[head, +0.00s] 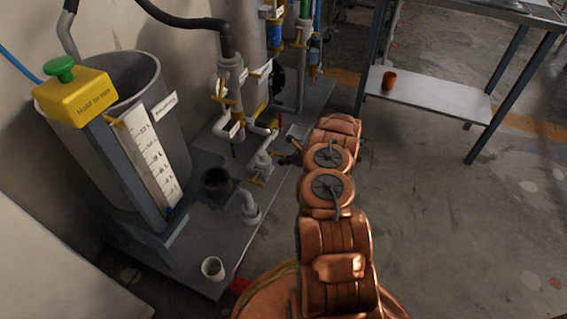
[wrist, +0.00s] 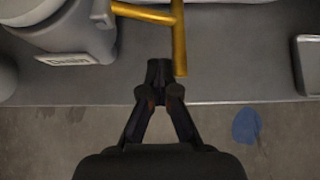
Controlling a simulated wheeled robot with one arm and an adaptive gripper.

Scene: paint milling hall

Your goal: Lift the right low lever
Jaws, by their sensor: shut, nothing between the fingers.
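A yellow T-shaped lever (wrist: 179,38) shows at the top of the wrist view, with one bar running left and one pointing down the picture. In the head view my gripper (head: 284,161) is beside the pipework, small and dark.
A grey vat (head: 140,85) with a yellow box and green button (head: 62,70) stands left. Floor between is clear.

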